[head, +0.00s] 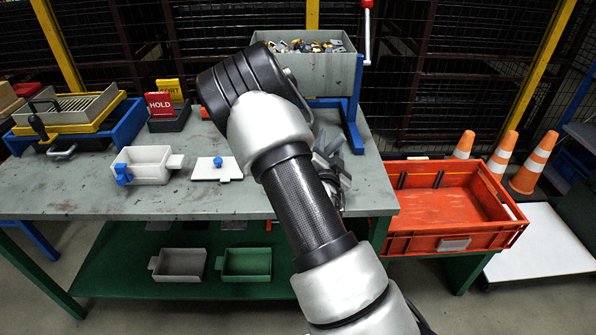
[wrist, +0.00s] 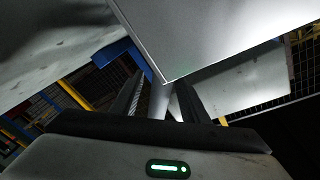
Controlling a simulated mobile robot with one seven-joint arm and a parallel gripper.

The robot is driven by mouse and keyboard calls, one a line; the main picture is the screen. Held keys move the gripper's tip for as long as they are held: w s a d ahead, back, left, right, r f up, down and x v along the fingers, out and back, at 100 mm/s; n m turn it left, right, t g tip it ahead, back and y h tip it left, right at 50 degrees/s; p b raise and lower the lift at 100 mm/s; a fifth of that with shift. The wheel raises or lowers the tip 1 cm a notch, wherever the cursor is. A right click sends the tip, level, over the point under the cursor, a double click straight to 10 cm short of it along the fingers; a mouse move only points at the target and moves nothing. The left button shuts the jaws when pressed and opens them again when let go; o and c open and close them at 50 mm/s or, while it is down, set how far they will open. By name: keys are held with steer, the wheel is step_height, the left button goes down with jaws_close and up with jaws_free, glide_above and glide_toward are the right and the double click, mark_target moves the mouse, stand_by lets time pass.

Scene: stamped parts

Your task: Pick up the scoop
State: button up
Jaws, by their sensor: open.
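In the wrist view the two dark fingers of my gripper (wrist: 158,88) stand apart. A grey rod, which looks like the handle of the scoop (wrist: 160,102), lies between them. A large plain grey sheet-like surface (wrist: 215,35) fills the view just beyond the fingertips; it may be the scoop's pan. I cannot tell whether either finger touches the rod. In the head view my gripper (head: 336,186) is mostly hidden behind my arm at the right end of the workbench (head: 90,190). Grey metal shapes (head: 333,142) show beside it there, too covered to make out.
A grey bin of small parts (head: 320,68) stands on a blue stand at the back right. A white box (head: 150,165), white lid (head: 217,169), HOLD sign (head: 160,104) and sieve tray (head: 75,105) are leftward. A red crate (head: 440,205) sits right of the bench.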

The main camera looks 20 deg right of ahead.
steer(key=shift+w+d, duration=0.3)
steer(key=shift+w, duration=0.35)
jaws_close()
steer(key=shift+r, duration=0.1)
